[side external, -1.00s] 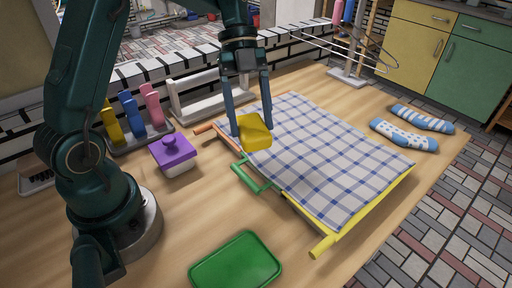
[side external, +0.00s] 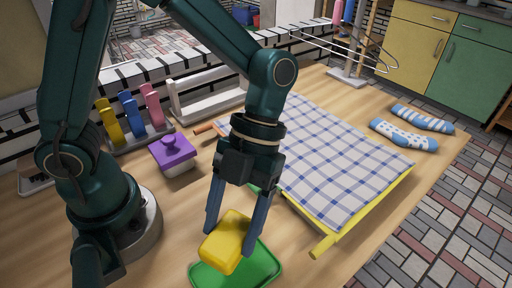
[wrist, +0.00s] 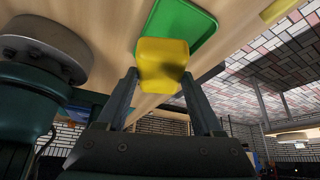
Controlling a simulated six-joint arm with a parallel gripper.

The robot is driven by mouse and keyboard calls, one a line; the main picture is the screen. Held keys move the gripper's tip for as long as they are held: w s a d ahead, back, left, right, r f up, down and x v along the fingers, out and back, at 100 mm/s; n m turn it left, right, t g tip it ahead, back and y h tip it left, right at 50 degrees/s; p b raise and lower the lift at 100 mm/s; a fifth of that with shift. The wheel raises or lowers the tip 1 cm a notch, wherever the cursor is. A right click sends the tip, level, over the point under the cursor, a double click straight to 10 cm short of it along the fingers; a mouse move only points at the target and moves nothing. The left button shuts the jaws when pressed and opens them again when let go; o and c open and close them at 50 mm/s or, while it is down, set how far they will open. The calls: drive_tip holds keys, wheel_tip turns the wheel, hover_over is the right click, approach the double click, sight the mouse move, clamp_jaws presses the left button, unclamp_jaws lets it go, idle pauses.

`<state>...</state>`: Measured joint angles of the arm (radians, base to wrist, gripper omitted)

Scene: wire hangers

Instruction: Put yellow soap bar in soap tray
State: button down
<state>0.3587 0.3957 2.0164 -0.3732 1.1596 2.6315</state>
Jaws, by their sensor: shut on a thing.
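The yellow soap bar (side external: 228,242) is held tilted between the fingers of my gripper (side external: 232,228), which is shut on it. In the side view the bar overlaps the green tray (side external: 262,272) at the front of the table and seems to be above it. In the wrist view the yellow soap bar (wrist: 163,62) sits between the fingertips of my gripper (wrist: 160,85), with the green tray (wrist: 190,22) beyond it. The bar hides part of the tray. The exact gap between bar and tray is hard to tell.
A purple-lidded box (side external: 174,153) and a holder with coloured upright pieces (side external: 131,117) stand to the left. Patterned socks (side external: 404,134) lie at the far right.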

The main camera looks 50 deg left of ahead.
sight(236, 255)
drive_tip(key=shift+s+d+f, duration=0.35)
drive_tip(key=shift+d+f, duration=0.15)
drive_tip(key=shift+d, duration=0.3)
drive_tip(key=shift+f, duration=2.05)
drive_tip(key=shift+f, duration=0.15)
drive_tip(key=shift+c, duration=0.2)
unclamp_jaws()
